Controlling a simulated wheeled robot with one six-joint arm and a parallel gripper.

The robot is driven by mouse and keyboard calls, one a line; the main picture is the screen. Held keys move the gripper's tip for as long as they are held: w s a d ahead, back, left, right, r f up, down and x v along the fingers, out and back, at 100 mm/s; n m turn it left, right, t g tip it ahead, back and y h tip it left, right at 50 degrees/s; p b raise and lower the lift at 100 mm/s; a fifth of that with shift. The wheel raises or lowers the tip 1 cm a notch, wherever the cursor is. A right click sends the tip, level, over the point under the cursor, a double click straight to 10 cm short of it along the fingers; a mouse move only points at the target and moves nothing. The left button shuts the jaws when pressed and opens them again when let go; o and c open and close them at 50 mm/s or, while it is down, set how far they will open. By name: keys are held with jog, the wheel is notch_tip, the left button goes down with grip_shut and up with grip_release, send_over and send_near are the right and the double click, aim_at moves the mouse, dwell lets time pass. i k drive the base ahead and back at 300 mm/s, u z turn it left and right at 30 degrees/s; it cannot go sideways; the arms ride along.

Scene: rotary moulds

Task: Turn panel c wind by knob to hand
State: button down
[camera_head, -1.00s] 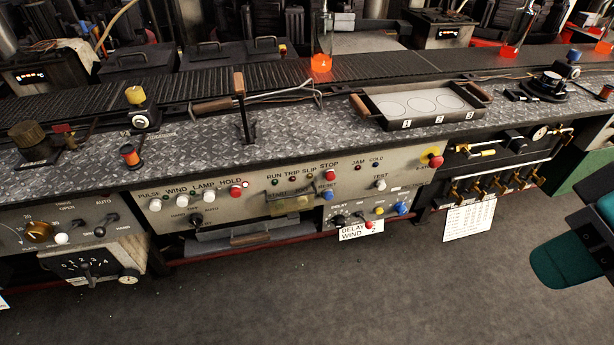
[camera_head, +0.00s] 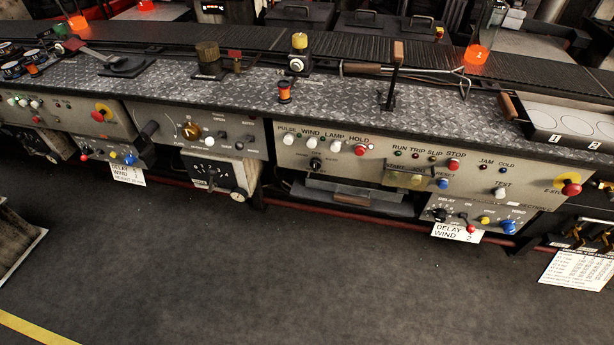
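No panel letter is legible, so I cannot tell which one is panel c. The middle panel (camera_head: 375,160) carries white knobs marked PULSE, WIND and LAMP above a small black rotary knob (camera_head: 316,164) with tiny labels at its sides. Those labels and the knob's pointer are too small to read surely. A lower strip on its right has a black dial (camera_head: 438,214) marked DELAY and a blue knob (camera_head: 507,227) marked WIND. A similar panel (camera_head: 75,115) stands at the far left, partly cut off. My gripper is not in view.
A card (camera_head: 457,232) reading DELAY, WIND 2 hangs below the middle panel. Between the panels is another box with a gold knob (camera_head: 191,130). The bench top (camera_head: 340,97) holds spools and a tray (camera_head: 570,128). The grey floor (camera_head: 260,270) in front is clear.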

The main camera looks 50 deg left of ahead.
aim_at(316, 163)
jog(key=u, duration=0.75)
jog(key=i, duration=0.2)
jog(key=z, duration=0.5)
jog(key=k, duration=1)
jog(key=u, duration=1.4)
jog(key=i, duration=0.5)
jog(key=u, duration=0.05)
